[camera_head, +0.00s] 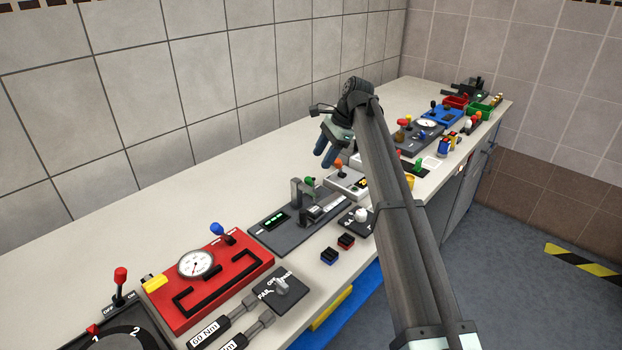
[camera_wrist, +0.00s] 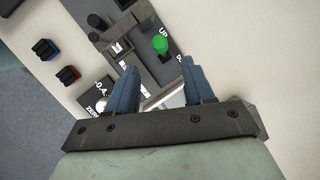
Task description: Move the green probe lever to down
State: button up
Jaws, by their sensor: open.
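The green probe lever (camera_head: 309,182) has a round green knob and stands on a dark grey panel (camera_head: 262,236) with a green display. In the wrist view the green knob (camera_wrist: 159,44) lies beside the "UP" label, just beyond the fingertips. A second label is partly cut off by my right finger. The knob looks nearer "UP", but the lever's exact tilt is hard to tell. My gripper (camera_head: 322,156) is open and empty, above and behind the panel in the head view. Its blue fingers (camera_wrist: 160,67) are spread apart, and the knob lies ahead of the gap.
A grey post (camera_head: 297,194) stands next to the lever. An orange-knobbed lever box (camera_head: 346,179) is to the right. Bare worktop (camera_head: 180,220) lies behind the panel.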

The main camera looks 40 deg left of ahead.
jog(key=x, duration=0.9)
jog(key=shift+s+f, duration=0.1)
jog(key=shift+f, duration=0.05)
grip_shut()
dwell(0.5)
